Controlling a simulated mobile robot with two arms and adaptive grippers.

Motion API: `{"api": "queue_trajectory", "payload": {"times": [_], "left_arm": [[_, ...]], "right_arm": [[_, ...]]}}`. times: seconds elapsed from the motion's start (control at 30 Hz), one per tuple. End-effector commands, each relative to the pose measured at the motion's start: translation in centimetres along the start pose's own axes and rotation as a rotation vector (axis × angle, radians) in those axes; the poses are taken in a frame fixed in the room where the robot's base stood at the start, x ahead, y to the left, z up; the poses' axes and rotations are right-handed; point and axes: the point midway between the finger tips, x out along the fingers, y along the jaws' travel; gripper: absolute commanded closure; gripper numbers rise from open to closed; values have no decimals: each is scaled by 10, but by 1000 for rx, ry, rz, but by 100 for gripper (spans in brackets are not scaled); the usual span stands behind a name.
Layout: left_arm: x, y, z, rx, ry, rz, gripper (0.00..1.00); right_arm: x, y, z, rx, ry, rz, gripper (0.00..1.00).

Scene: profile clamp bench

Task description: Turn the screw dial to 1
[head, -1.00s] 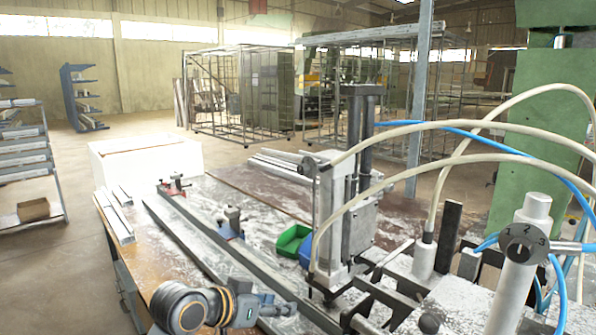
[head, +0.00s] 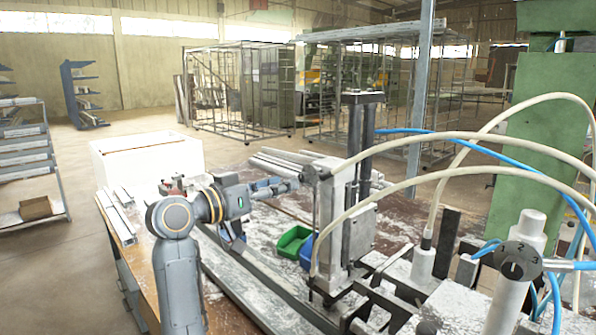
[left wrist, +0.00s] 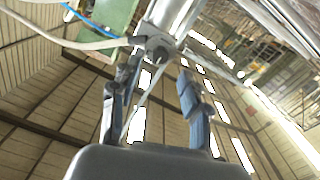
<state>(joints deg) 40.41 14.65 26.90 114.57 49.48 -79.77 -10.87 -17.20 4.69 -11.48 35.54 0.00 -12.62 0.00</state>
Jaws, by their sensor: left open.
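A round grey dial (head: 518,262) marked 1, 2 and 3 sits on a white post at the right of the head view. A small mark sits at its centre; I cannot tell for sure which number it points to. My left gripper (head: 290,182) is raised at mid-height, left of the upright clamp unit (head: 338,215) and well away from the dial. In the left wrist view its two fingers (left wrist: 156,92) stand apart with nothing between them. A dark round end of a metal cylinder (left wrist: 158,48) shows beyond the fingertips. My right gripper is not in view.
Pale hoses (head: 450,130) and a blue hose arch over the right side, between the clamp unit and the dial. Long metal profiles (head: 265,300) lie on the bench. A green bin (head: 293,241) and a blue bin stand beside the clamp unit.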

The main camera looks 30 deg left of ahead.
Motion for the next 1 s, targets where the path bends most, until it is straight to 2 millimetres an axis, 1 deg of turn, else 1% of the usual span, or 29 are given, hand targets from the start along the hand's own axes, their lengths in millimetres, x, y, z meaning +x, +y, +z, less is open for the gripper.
{"api": "queue_trajectory", "payload": {"times": [0.03,0.1,0.2,0.3,0.43,0.7,0.77,0.8,0.87,0.9,0.93,1.0], "left_arm": [[12,2,-3,-5,-2,3,54],[24,1,-3,-4,-2,3,54],[39,1,-3,-3,-1,2,54],[49,0,-1,-1,-1,0,54],[56,0,0,0,-2,0,54],[57,0,1,2,-2,0,54],[57,0,1,2,-1,0,64],[57,0,1,2,-1,0,72],[57,0,1,1,-1,0,85],[57,0,1,1,-1,0,93],[57,0,1,1,-1,0,99],[57,0,1,1,-1,0,100]], "right_arm": [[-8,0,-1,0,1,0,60],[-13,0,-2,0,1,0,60],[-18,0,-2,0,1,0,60],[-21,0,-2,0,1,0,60],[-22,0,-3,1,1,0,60],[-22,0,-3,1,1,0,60],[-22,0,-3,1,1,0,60],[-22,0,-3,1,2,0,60],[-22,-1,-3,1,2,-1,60],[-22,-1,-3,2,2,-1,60],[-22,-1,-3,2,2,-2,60],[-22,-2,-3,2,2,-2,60]]}}
